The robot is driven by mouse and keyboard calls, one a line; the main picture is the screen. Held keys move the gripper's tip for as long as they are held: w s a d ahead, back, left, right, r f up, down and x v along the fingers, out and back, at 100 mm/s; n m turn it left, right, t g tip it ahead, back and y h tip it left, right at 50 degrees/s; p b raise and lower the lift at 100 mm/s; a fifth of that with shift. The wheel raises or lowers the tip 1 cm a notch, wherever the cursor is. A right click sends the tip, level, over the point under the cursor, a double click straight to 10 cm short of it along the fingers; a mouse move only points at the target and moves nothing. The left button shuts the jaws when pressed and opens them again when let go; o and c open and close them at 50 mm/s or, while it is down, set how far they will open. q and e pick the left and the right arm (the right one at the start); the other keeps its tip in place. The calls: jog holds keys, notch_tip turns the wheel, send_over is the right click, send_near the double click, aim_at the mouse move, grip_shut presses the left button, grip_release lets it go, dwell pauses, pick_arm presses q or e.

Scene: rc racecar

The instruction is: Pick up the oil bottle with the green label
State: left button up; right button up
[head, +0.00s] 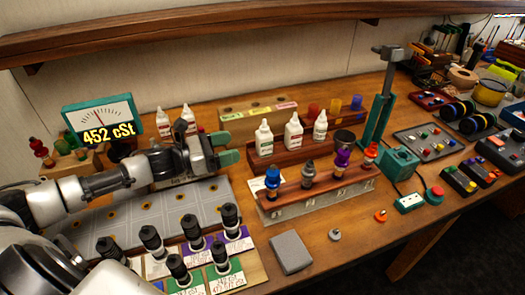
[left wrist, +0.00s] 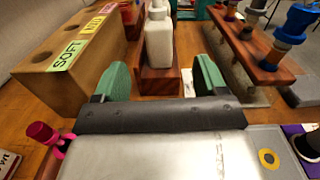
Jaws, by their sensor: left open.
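Three white oil bottles stand in a row in a dark wooden rack (head: 283,158): a left one (head: 264,140), a middle one (head: 293,133) and a right one (head: 320,126). The left one's label looks green, though the print is too small to be sure. My left gripper (head: 230,148) is open and empty, just left of this rack, with its teal fingers pointing at the left bottle. In the left wrist view, a white bottle (left wrist: 159,42) stands ahead of and between the open fingers (left wrist: 161,80); its label is not readable there. My right gripper is not in view.
Two more white bottles (head: 163,122) stand behind my left arm. A wooden block (left wrist: 70,50) with holes lies left of the fingers. A front rack with colored shock absorbers (head: 310,173) stands close on the right. A viscosity gauge reads 452 cSt (head: 103,122).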

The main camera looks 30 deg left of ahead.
aim_at(257, 139)
pick_arm(q)
jog(key=shift+m, duration=0.4)
jog(key=p+x, duration=0.1)
jog(key=x, duration=0.3)
jog(key=shift+w+r, duration=0.15)
jog(key=shift+r, duration=0.05)
jog(key=shift+w+d+f+p, duration=0.1)
jog(key=shift+w+d+p, duration=0.25)
jog(key=shift+d, duration=0.05)
jog(key=shift+w+d+p, duration=0.4)
jog(key=shift+w+p, duration=0.05)
jog(key=p+x, duration=0.1)
jog(key=x, duration=0.2)
jog(key=shift+w+p, duration=0.2)
jog(key=shift+p, duration=0.1)
jog(key=shift+w+d, duration=0.3)
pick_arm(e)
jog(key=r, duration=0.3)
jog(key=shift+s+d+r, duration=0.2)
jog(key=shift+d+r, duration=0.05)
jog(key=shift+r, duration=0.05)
